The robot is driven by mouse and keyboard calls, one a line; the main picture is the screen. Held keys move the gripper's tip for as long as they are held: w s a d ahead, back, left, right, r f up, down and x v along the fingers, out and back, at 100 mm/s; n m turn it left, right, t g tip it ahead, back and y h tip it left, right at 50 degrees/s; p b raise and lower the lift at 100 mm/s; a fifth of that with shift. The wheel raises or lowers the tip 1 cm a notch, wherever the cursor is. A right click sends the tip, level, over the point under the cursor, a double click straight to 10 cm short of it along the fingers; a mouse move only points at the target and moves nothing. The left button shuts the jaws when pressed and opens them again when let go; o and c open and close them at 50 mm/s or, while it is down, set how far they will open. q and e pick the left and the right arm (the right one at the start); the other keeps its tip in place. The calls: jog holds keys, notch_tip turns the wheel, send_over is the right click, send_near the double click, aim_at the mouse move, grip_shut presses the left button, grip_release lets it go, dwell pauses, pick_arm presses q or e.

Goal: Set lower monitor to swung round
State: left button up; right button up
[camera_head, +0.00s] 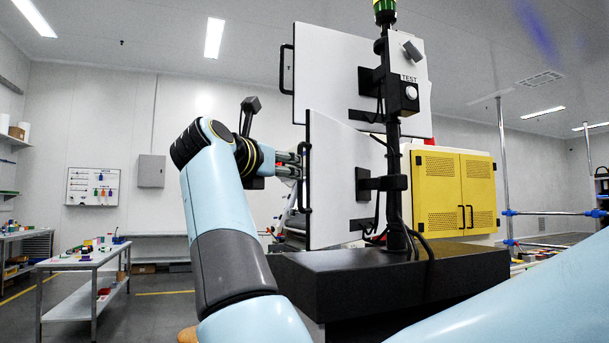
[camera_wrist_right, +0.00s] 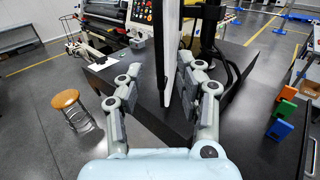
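The lower monitor (camera_head: 335,190) is a white upright panel whose back, joined to a black mount, faces me in the head view. A black bar handle (camera_head: 305,180) runs down its left edge. My right gripper (camera_head: 298,166) is at this handle, reaching in from the left. In the right wrist view my right gripper (camera_wrist_right: 163,75) is open, with one finger on each side of the edge-on lower monitor (camera_wrist_right: 172,35). A gap shows beside each finger; contact deeper down cannot be told. My left gripper is not in view.
The upper monitor (camera_head: 335,75) hangs just above on the same black post (camera_head: 393,130). The post stands on a black base (camera_head: 400,285). A yellow cabinet (camera_head: 455,190) is behind to the right. A stool (camera_wrist_right: 66,99) stands on the floor at left in the wrist view.

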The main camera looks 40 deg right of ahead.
jog(key=p, duration=0.1)
send_over(301, 203)
jog(key=shift+w+d, duration=0.1)
jog(key=shift+w, duration=0.25)
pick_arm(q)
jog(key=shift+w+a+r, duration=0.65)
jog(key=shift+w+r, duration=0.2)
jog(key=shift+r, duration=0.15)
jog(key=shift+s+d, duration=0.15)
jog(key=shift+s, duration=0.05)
pick_arm(e)
grip_shut()
jog(key=shift+d, duration=0.1)
